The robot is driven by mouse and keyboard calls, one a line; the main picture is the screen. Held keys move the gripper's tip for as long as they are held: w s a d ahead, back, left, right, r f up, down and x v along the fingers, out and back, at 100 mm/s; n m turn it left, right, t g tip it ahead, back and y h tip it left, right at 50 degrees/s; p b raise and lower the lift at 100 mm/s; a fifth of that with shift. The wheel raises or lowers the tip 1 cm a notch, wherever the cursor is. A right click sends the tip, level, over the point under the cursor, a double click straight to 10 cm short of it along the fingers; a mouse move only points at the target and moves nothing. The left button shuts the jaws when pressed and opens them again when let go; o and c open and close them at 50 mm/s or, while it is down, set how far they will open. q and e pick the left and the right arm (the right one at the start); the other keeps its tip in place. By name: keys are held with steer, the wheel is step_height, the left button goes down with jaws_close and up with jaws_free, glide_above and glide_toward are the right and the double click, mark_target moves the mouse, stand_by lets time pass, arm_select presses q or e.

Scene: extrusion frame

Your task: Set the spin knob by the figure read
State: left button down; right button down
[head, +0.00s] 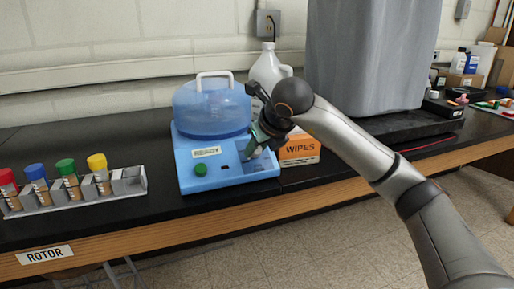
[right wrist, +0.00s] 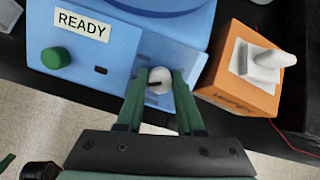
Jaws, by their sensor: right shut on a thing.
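The blue centrifuge (head: 197,176) stands on the black bench with its clear blue domed lid (head: 212,112) down. A label reading READY (head: 206,151) is on its front, above a green knob (head: 201,170). In the right wrist view the READY label (right wrist: 82,26) and green knob (right wrist: 55,58) are at the left. My right gripper (head: 252,150) is at the right side of the front panel. Its green fingers (right wrist: 159,90) are shut on the white spin knob (right wrist: 160,75), which has a dark pointer mark. My left gripper is out of view.
An orange wipes box (head: 299,148) stands close to the right of the centrifuge, with a white jug (head: 268,68) behind. A rack (head: 128,181) with red, blue, green and yellow capped tubes is at the left, above a ROTOR label (head: 45,255). A large grey container (head: 370,55) stands further right.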

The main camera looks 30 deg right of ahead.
steer(key=c, duration=0.5)
jaws_free()
steer(key=shift+c, duration=0.2)
steer(key=shift+r, duration=0.1)
steer(key=shift+s+r, duration=0.25)
steer(key=p+v, duration=0.1)
steer(key=v, duration=1)
steer(key=shift+s+r, duration=0.25)
steer(key=shift+s, duration=0.05)
steer(key=shift+a, duration=0.1)
